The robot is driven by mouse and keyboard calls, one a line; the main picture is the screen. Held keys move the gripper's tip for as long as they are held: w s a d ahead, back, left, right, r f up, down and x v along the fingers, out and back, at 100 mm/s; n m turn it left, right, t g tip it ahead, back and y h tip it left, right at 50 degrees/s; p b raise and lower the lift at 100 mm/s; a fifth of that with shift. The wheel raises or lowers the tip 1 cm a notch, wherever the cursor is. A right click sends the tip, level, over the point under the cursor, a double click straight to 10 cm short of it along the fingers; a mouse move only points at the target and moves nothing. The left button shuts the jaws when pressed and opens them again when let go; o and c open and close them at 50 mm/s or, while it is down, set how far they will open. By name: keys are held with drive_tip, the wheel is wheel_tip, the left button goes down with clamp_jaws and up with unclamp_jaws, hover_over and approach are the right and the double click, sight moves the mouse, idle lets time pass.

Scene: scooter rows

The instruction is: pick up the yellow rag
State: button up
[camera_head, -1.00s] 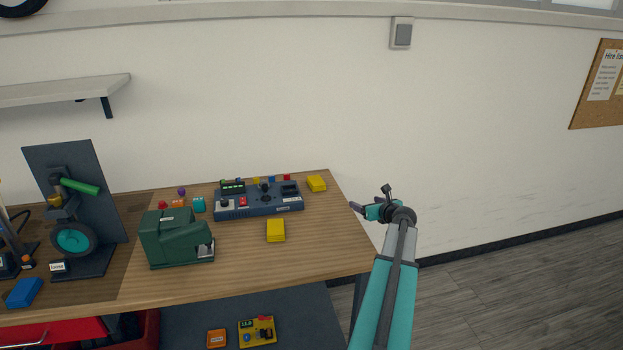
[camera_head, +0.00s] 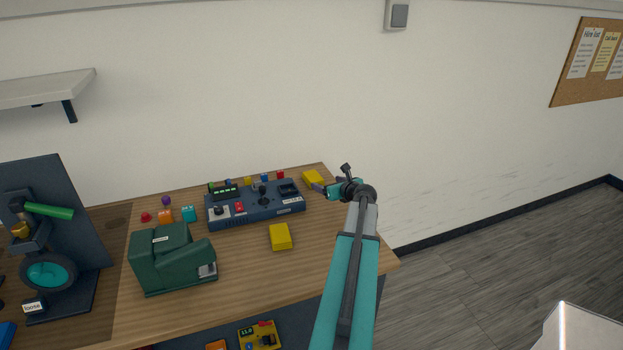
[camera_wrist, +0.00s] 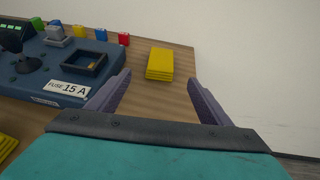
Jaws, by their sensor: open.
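Two yellow folded rags lie on the wooden bench. The far yellow rag (camera_head: 312,178) is at the bench's back right, beside the control box. In the wrist view this rag (camera_wrist: 160,64) lies ahead of and between the fingers, apart from them. The near yellow rag (camera_head: 280,237) lies in front of the control box; a corner of it (camera_wrist: 6,146) shows at the left edge of the wrist view. My gripper (camera_head: 318,187) is open and empty above the bench's right edge, close to the far rag. In the wrist view both purple fingers of my gripper (camera_wrist: 158,98) are spread apart.
The blue control box (camera_head: 255,208), labelled FUSE 15 A, stands left of the far rag, with small coloured blocks behind it. A green vise-like machine (camera_head: 170,258) stands at the front left. The wall (camera_head: 450,110) is close behind the bench. Floor is open at right.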

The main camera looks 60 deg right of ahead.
sight(316, 179)
drive_tip(key=shift+s, duration=0.15)
drive_tip(key=shift+d, duration=0.15)
drive_tip(key=shift+x, duration=0.75)
drive_tip(key=shift+p+x, duration=1.15)
drive_tip(key=shift+x, duration=2.4)
drive_tip(key=shift+p+x, duration=1.05)
drive_tip(key=shift+x, duration=0.45)
drive_tip(key=shift+p+x, duration=0.3)
drive_tip(key=shift+x, duration=0.75)
